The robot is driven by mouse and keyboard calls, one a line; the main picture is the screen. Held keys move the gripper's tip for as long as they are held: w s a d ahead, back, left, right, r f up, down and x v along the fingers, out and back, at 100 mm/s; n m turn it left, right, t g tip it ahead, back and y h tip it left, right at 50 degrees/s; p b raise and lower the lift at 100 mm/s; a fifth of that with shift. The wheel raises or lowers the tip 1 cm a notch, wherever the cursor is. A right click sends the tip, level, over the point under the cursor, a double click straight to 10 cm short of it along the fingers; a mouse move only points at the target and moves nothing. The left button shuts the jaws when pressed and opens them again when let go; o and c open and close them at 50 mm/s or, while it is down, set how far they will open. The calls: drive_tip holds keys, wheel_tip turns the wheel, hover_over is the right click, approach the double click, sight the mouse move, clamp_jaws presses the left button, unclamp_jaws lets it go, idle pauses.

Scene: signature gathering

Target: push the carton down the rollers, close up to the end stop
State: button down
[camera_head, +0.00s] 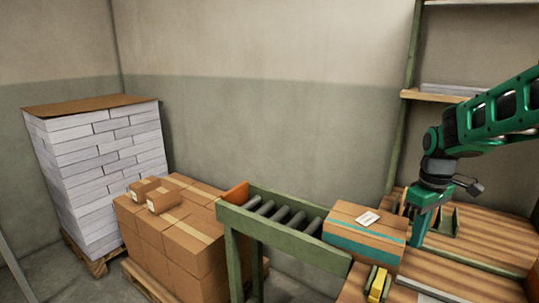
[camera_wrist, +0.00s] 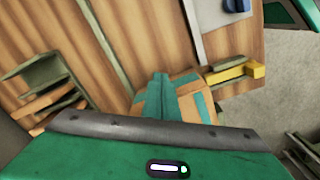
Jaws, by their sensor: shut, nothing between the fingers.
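The carton (camera_head: 365,234), brown with a teal band and a white label on top, sits at the right end of the roller conveyor, beside the bench. It also shows in the wrist view (camera_wrist: 188,102), partly covered by my gripper. The rollers (camera_head: 285,216) run left from it between green rails, and several lie bare. The orange end stop (camera_head: 235,193) stands at their far left end. My gripper (camera_head: 419,230) is shut and empty, pointing down at the carton's right side; I cannot tell whether it touches. Its fingers also show in the wrist view (camera_wrist: 158,90).
A yellow tool (camera_head: 377,284) lies on the wooden bench (camera_head: 480,245) in front of the carton. Stacked brown boxes (camera_head: 180,228) stand left of the rollers, with a tall paper stack (camera_head: 100,160) behind. A green shelf post (camera_head: 402,110) rises behind my arm.

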sight(343, 213)
drive_tip(key=shift+f, duration=0.1)
drive_tip(key=shift+f, duration=1.65)
drive_tip(key=shift+w+a, duration=1.85)
drive_tip(key=shift+a, duration=0.9)
drive_tip(key=shift+w+a, duration=1.9)
drive_tip(key=shift+a, duration=0.9)
drive_tip(key=shift+w+a, duration=1.85)
drive_tip(key=shift+a, duration=0.9)
drive_tip(key=shift+w+a, duration=1.65)
drive_tip(key=shift+a, duration=0.8)
drive_tip(key=shift+w+a, duration=1.6)
drive_tip(key=shift+a, duration=0.8)
drive_tip(key=shift+w+a, duration=1.65)
drive_tip(key=shift+a, duration=0.8)
drive_tip(key=shift+s+d, duration=0.35)
drive_tip(key=shift+d, duration=0.2)
drive_tip(key=shift+s+d, duration=0.35)
drive_tip(key=shift+d, duration=0.2)
wheel_tip(343, 213, up, 12)
